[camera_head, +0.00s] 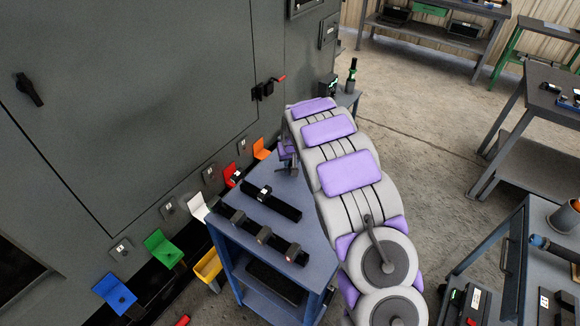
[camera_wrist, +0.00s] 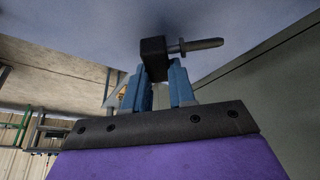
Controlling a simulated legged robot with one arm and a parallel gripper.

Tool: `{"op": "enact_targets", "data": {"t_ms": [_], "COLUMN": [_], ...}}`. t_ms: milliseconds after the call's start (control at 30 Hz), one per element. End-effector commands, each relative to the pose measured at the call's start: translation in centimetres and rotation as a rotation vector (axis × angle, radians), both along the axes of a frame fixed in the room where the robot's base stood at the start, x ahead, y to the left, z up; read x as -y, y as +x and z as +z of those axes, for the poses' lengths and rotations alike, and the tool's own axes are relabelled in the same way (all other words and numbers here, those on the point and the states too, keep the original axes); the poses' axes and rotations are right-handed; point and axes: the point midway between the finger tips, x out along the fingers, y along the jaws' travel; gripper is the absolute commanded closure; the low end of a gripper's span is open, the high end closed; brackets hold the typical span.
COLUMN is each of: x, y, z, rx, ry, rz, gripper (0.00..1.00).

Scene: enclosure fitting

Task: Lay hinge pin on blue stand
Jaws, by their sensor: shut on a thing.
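The hinge pin (camera_wrist: 200,45) shows in the wrist view as a grey metal pin sticking out sideways from a black block (camera_wrist: 153,50). My gripper (camera_wrist: 157,75) is shut on that block, with its blue fingers on either side. In the head view my gripper (camera_head: 287,160) is over the far end of the blue-grey table, beside the cabinet; I cannot make out the pin there. The blue stand (camera_head: 115,293) is at the lower left, by the foot of the cabinet, well apart from my gripper. Its visible top looks empty.
Green (camera_head: 160,246), white (camera_head: 197,207), red (camera_head: 231,174) and orange (camera_head: 261,149) stands line the cabinet (camera_head: 150,110). Black rails (camera_head: 280,206) with small parts lie on the table (camera_head: 310,228). A red-handled latch (camera_head: 266,88) juts from the cabinet.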

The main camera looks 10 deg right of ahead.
Motion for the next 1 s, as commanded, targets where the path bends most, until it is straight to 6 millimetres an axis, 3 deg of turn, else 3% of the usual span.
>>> {"op": "enact_targets", "data": {"t_ms": [133,567,600,833,1000], "x": [0.6,-0.6,-0.5,0.1,0.0], "y": [0.0,-0.1,-0.1,0.0,0.0], "z": [-2.3,-2.7,-2.7,-2.8,-2.9], "rx": [-0.003,-0.004,-0.004,-0.007,-0.009], "ry": [0.006,-0.007,-0.006,0.002,0.0], "rz": [-0.004,-0.002,-0.001,-0.002,-0.002], "gripper": [1.0,1.0,0.73,0.51,0.5]}}
